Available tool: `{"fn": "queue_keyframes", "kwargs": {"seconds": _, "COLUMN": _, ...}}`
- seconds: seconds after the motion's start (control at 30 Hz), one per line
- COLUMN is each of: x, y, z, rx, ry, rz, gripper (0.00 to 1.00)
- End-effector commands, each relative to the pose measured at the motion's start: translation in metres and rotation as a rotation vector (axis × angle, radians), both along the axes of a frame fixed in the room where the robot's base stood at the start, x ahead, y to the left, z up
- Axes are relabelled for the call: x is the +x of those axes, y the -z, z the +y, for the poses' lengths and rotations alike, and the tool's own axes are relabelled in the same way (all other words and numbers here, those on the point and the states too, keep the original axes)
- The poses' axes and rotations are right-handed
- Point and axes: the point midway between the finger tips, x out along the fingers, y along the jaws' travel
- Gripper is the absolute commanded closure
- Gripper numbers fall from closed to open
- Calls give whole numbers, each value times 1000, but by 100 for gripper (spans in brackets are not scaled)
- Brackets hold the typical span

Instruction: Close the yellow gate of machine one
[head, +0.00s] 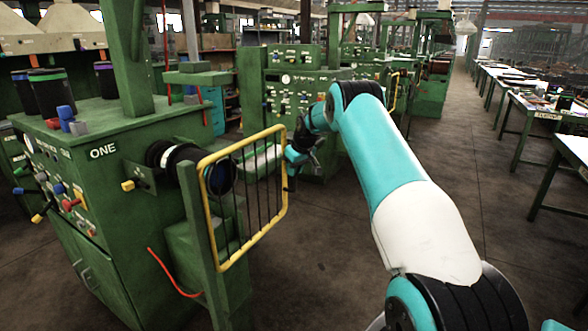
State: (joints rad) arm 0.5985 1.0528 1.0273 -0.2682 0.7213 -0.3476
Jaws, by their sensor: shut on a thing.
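The yellow gate (246,252), a yellow tube frame with thin dark vertical bars, stands upright on the green machine marked ONE (103,151). Its near side is at a green post (198,215), and its far side reaches out to the right, past the dark roller (185,160). My gripper (290,160) is at the far upright of the gate frame and is shut on the yellow gate there. The fingertips are small and partly hidden by my wrist, so the exact grip point is unclear.
Another green machine (300,95) stands behind the gate. Black containers (50,95) sit on top of machine one. A red hose or rod (172,275) hangs at its front. Tables (545,120) line the right side, with open floor (465,200) between.

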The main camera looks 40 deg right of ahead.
Motion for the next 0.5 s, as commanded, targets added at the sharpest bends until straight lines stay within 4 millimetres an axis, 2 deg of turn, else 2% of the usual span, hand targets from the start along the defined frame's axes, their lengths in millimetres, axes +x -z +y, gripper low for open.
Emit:
{"fn": "queue_keyframes", "kwargs": {"seconds": 0.03, "x": 5, "y": -5, "z": -3, "rx": -13, "ry": 8, "rz": -25, "gripper": 100}}
{"fn": "queue_keyframes", "kwargs": {"seconds": 0.17, "x": 6, "y": -6, "z": -2, "rx": -13, "ry": 6, "rz": -25, "gripper": 100}}
{"fn": "queue_keyframes", "kwargs": {"seconds": 0.2, "x": 7, "y": -6, "z": -2, "rx": -13, "ry": 6, "rz": -26, "gripper": 75}}
{"fn": "queue_keyframes", "kwargs": {"seconds": 0.27, "x": 6, "y": -6, "z": -1, "rx": -12, "ry": 5, "rz": -25, "gripper": 62}}
{"fn": "queue_keyframes", "kwargs": {"seconds": 0.5, "x": 5, "y": -4, "z": 0, "rx": -9, "ry": 0, "rz": -19, "gripper": 60}}
